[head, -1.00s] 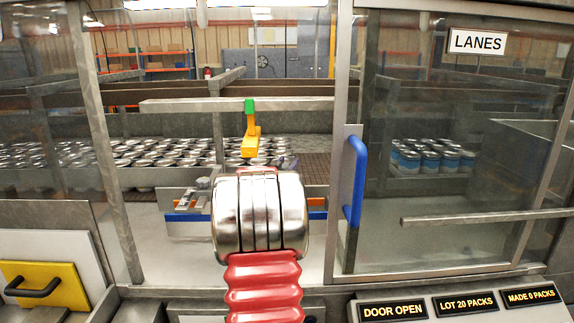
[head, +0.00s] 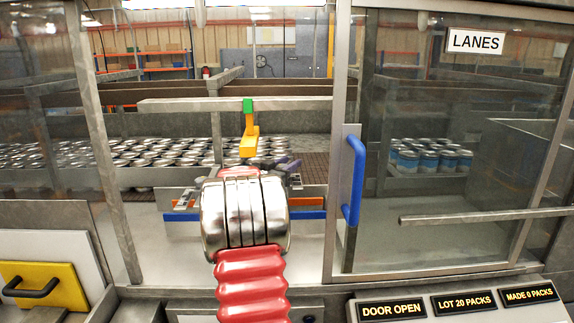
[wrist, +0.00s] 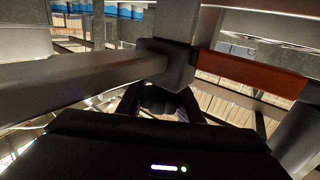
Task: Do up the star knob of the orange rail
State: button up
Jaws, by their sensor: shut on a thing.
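The orange rail (head: 305,202) shows in the head view just above a blue rail, its middle hidden behind my arm. In the wrist view it appears as a dark orange bar (wrist: 250,75) at the right. A dark, lobed star knob (wrist: 160,99) sits below a grey block in the wrist view, between the jaws of my gripper (wrist: 158,106). The gripper is shut on it. The knob's far side and threads are hidden. In the head view my arm covers the knob and most of the gripper; only a purple part shows at the right.
The blue rail (head: 305,215) runs along the front. A yellow hook with a green top (head: 250,145) hangs from a beam above my arm. A door with a blue handle (head: 354,180) stands at the right. Many cans (head: 120,152) fill the lanes behind.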

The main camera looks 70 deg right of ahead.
jog(key=shift+s+r, duration=0.1)
jog(key=o, duration=1.1)
jog(key=shift+c, duration=0.2)
notch_tip(320, 180, up, 10)
dwell(0.3)
